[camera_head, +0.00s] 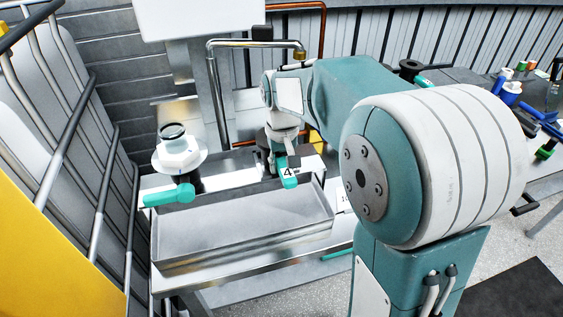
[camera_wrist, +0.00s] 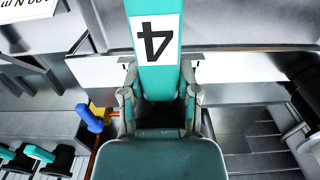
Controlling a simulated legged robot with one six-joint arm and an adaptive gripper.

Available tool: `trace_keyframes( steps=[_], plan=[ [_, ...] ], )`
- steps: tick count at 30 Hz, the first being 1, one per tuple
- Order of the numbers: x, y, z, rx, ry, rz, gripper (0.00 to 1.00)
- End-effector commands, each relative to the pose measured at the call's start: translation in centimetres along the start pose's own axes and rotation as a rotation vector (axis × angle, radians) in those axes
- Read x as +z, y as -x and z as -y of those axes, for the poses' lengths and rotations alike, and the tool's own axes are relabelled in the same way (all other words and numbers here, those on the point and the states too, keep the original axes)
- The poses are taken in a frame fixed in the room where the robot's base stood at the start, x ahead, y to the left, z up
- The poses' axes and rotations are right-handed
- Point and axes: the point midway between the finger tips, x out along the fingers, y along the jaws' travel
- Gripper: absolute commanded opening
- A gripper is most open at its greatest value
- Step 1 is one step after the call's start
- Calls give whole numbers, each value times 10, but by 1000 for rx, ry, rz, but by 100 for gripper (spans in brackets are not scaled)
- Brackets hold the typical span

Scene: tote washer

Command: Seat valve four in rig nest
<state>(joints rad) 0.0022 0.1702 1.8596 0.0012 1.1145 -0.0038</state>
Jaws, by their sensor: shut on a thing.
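Valve four shows as a teal handle with a white "4" label (camera_head: 288,172) over the back right of a grey metal tray. In the wrist view the handle (camera_wrist: 158,35) runs up between the fingers, its 4 upside down. My gripper (camera_wrist: 160,88) is shut on the handle, with a finger on each side. In the head view my arm partly covers the gripper (camera_head: 285,150). The rest of the valve is hidden. I cannot tell which fixture is the rig nest. A white hexagonal fitting with a dark ring (camera_head: 177,152) stands at the left, with another teal handle (camera_head: 168,197) below it.
The shallow tray (camera_head: 240,258) on the metal bench is empty in its visible part. A metal pipe (camera_head: 212,95) rises behind it. Railings (camera_head: 98,190) stand at the left. Several coloured parts (camera_head: 520,85) lie on the right-hand bench; blue and green parts (camera_wrist: 90,118) show at the wrist view's left.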

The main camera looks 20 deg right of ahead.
Motion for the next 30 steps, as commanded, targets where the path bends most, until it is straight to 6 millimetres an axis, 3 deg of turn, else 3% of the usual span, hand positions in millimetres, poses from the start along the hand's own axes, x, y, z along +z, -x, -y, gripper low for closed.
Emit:
trace_keyframes(
  steps=[18,19,21,30],
  plan=[
    [0,-2,0,0,0,-2,0],
    [0,-2,0,0,0,-2,55],
    [0,-2,0,0,0,-2,82],
    [0,-3,0,0,0,-1,82]
  ],
)
